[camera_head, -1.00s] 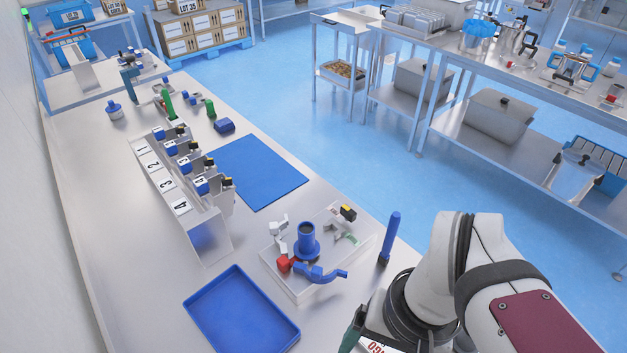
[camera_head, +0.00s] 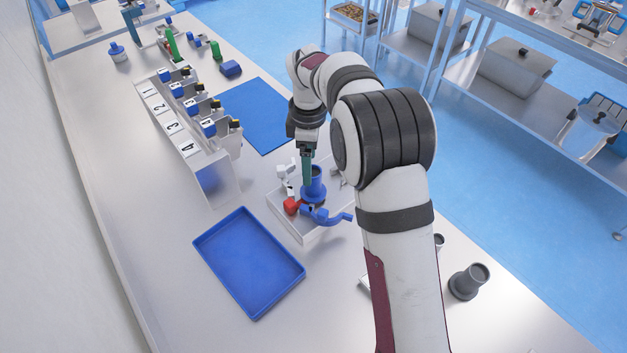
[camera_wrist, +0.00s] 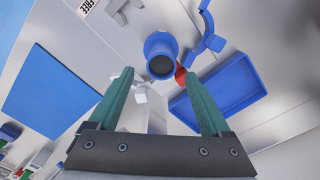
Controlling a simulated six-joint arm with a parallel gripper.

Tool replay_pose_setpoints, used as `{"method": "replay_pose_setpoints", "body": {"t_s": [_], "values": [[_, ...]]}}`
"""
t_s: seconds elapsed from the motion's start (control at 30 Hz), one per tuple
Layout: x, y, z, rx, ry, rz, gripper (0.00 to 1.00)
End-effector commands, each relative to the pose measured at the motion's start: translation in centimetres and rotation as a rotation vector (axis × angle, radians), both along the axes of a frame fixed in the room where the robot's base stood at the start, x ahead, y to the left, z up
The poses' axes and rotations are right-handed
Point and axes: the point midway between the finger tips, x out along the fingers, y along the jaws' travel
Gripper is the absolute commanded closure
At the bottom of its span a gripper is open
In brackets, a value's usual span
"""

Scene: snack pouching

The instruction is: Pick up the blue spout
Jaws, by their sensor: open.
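The blue spout (camera_head: 315,190) is a short hollow cylinder with a wider base, standing upright in a shallow white bin (camera_head: 309,238). In the wrist view the spout (camera_wrist: 160,44) shows its dark round opening, just beyond my fingertips. My gripper (camera_head: 307,183) points down at the spout, with its green fingers beside or just above it in the head view. In the wrist view my gripper (camera_wrist: 156,72) is open, its two fingers spread and nothing held between them. I cannot tell whether a finger touches the spout.
In the bin, a red piece (camera_head: 291,206), a curved blue piece (camera_head: 328,215) and white pieces (camera_head: 284,172) crowd the spout. A blue tray (camera_head: 249,265) lies in front, a blue mat (camera_head: 252,112) behind. A numbered rack (camera_head: 213,180) stands to the left.

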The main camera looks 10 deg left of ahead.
Motion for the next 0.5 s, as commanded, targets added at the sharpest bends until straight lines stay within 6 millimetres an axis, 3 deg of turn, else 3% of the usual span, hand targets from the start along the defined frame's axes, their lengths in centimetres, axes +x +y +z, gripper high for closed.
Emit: {"method": "replay_pose_setpoints", "body": {"t_s": [0.23,0.5], "values": [[-0.2,-0.9,-4.5,-0.001,0.002,0.000,0.18],[-0.1,-0.9,-5.3,0.000,-0.001,-0.001,0.18]]}}
